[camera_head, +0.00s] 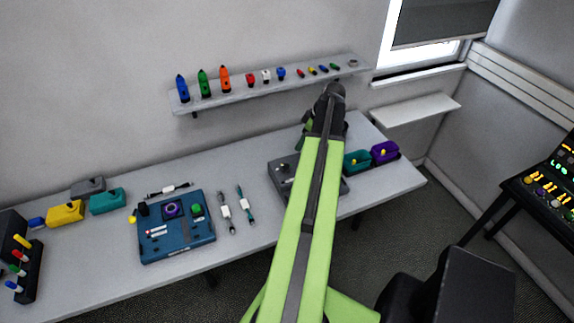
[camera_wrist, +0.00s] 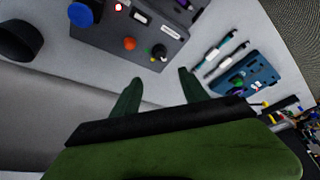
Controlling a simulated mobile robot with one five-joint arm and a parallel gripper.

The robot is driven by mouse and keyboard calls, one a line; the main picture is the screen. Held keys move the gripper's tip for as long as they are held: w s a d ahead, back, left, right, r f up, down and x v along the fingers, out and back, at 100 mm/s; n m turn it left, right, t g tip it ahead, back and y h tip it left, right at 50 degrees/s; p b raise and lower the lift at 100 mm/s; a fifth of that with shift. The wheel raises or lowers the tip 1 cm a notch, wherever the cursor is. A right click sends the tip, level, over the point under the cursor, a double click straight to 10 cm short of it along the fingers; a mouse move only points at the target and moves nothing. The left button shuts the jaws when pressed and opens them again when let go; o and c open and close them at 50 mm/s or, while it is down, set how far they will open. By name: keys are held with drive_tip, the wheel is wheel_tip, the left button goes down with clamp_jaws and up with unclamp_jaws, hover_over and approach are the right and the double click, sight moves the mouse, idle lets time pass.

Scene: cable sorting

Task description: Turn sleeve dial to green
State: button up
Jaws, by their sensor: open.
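A grey control box (camera_wrist: 130,32) is at the top of the wrist view, with a blue knob (camera_wrist: 81,14), an orange knob (camera_wrist: 129,43) and a small black dial (camera_wrist: 158,52) with coloured marks, green among them. No label shows which is the sleeve dial. The dial's exact setting is too small to read. In the head view the grey box (camera_head: 280,170) stands on the bench, partly hidden behind my arm. My gripper (camera_wrist: 160,77) is open and empty; its fingertips appear just below the black dial in the wrist view, apart from it.
A blue panel (camera_head: 177,250) with knobs lies left on the bench, with cables (camera_head: 226,212) beside it. A wall shelf (camera_head: 270,87) holds pens and small coloured parts behind. Teal (camera_head: 356,163) and purple (camera_head: 384,153) blocks stand right of my arm.

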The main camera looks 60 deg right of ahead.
sight(286, 166)
drive_tip(key=b+x, duration=0.7)
drive_tip(key=x, duration=0.1)
drive_tip(key=b+x, duration=0.7)
drive_tip(key=x, duration=0.1)
drive_tip(key=shift+s+d+f, duration=0.1)
drive_tip(key=shift+s+f, duration=0.05)
drive_tip(key=shift+s, duration=0.05)
drive_tip(key=shift+w+f+b, duration=0.3)
drive_tip(key=shift+f+b, duration=0.05)
drive_tip(key=shift+b, duration=0.2)
drive_tip(key=shift+r, duration=0.1)
drive_tip(key=shift+c, duration=0.4)
